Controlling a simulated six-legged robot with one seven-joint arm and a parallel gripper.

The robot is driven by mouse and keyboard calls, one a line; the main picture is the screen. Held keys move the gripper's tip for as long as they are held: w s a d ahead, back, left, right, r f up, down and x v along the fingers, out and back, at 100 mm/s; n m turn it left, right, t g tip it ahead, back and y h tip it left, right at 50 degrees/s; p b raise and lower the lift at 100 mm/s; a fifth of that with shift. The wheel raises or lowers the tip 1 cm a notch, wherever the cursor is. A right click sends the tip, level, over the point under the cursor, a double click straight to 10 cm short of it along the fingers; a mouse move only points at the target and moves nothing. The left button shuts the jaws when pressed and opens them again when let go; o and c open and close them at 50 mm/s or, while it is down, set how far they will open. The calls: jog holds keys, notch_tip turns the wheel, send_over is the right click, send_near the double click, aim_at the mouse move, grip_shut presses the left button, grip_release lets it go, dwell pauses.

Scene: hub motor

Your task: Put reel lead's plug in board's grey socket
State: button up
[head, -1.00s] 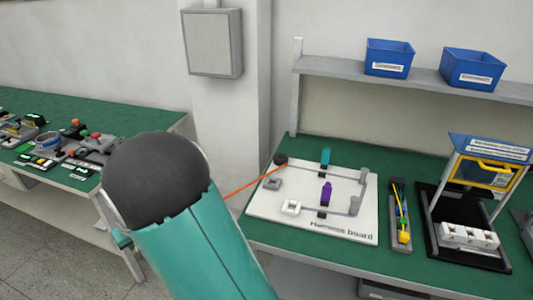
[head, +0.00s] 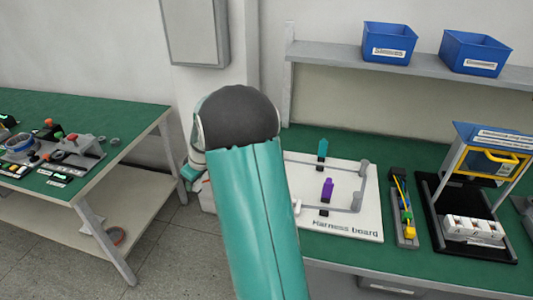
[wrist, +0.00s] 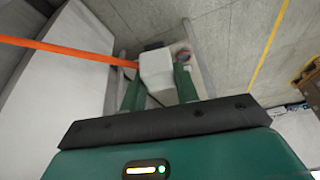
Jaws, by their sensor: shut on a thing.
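My gripper (wrist: 158,82) is shut on the white plug (wrist: 157,70) in the wrist view, with a green finger on each side of it. The orange lead (wrist: 62,48) runs from the plug to the left edge and looks taut. In the head view the harness board (head: 360,215) lies on the green bench, its left part hidden behind my teal arm. The grey socket and the reel are hidden there. Only a sliver of the white socket (head: 297,206) shows beside the arm. My gripper and the plug are not clearly visible in the head view.
A purple clip (head: 327,188) and a teal clip (head: 322,149) stand on the board. Right of it are a narrow tray (head: 405,240) and a black stand (head: 470,250). A shelf with blue bins (head: 388,42) hangs above. Another bench (head: 140,125) stands left, across a floor gap.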

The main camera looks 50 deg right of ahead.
jog(key=s+d+r+n, duration=0.1)
jog(key=s+d, duration=0.4)
jog(key=d, duration=0.3)
jog(key=s+d+r+n+y, duration=0.1)
jog(key=s+d+r, duration=0.1)
jog(key=s+d, duration=0.35)
jog(key=s+d+r, duration=0.1)
jog(key=s+d, duration=0.2)
jog(key=d, duration=0.6)
jog(key=shift+g, duration=0.3)
jog(key=shift+f, duration=2.9)
jog(key=shift+s+f, duration=0.1)
jog(key=shift+f, duration=1.3)
jog(key=o, duration=1.1)
jog(key=v, duration=1.4)
jog(key=shift+f, duration=0.1)
